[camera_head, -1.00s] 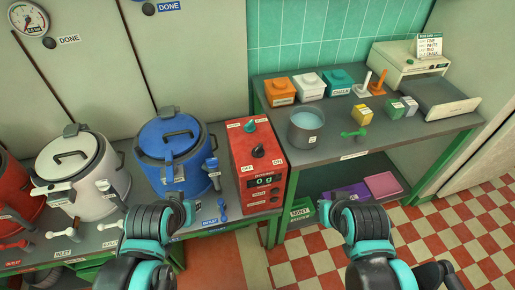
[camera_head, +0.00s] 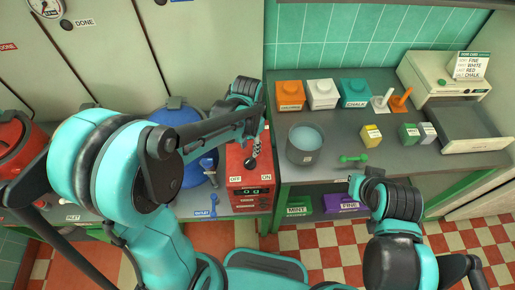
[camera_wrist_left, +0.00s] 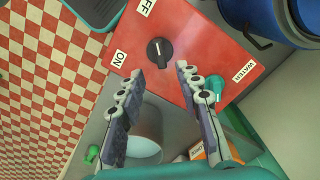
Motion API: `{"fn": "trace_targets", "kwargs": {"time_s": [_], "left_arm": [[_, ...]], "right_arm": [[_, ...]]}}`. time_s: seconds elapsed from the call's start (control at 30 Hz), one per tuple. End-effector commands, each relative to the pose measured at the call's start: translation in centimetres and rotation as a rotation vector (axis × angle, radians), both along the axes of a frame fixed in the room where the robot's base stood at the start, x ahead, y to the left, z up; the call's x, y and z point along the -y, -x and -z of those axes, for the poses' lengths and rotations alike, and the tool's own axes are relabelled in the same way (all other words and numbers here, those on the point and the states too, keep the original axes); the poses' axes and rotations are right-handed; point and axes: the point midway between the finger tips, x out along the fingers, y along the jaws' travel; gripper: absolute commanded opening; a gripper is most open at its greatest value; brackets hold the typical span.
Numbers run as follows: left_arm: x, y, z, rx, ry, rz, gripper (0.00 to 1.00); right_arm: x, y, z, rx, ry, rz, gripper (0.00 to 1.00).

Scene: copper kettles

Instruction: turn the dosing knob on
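The red control box (camera_head: 236,178) carries OFF and ON labels. In the left wrist view, a black knob (camera_wrist_left: 160,52) with a short white line sits on its red top (camera_wrist_left: 200,40), beside those labels. I take this as the dosing knob. A green knob (camera_wrist_left: 214,86) sits by the WATER label. My left gripper (camera_wrist_left: 160,72) is open and empty, its fingertips close to the black knob, one on each side of its line; contact cannot be told. In the head view, the left gripper (camera_head: 252,156) hides the knobs. My right gripper (camera_head: 355,186) shows partly; its fingers are unclear.
A blue kettle (camera_head: 176,117) stands close left of the box, partly behind my left arm. A red kettle (camera_head: 14,140) is far left.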

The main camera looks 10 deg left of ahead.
Motion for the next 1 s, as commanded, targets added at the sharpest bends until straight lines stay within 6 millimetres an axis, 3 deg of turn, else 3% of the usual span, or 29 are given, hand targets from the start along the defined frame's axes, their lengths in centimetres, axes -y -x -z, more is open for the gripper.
{"fn": "trace_targets", "kwargs": {"time_s": [0.4, 0.8, 0.83, 0.93, 1.0], "left_arm": [[0.0, 0.0, 6.5, 0.001, 0.0, -0.001, 0.34], [0.0, 0.0, 7.4, 0.001, 0.0, -0.001, 0.34], [0.0, 0.0, 7.4, 0.001, 0.0, -0.001, 0.32], [0.0, 0.0, 7.4, 0.002, 0.0, -0.001, 0.05], [0.0, 0.0, 7.4, 0.001, 0.0, -0.001, 0.0]], "right_arm": [[0.0, 0.0, 2.1, 0.0, 0.0, 0.0, 0.0], [0.0, 0.0, 2.3, 0.0, 0.0, 0.0, 0.0], [0.0, 0.0, 2.3, 0.0, 0.0, 0.0, 0.0], [0.0, 0.0, 2.3, 0.0, 0.0, 0.0, 0.0], [0.0, 0.0, 2.3, 0.0, 0.0, 0.0, 0.0]]}}
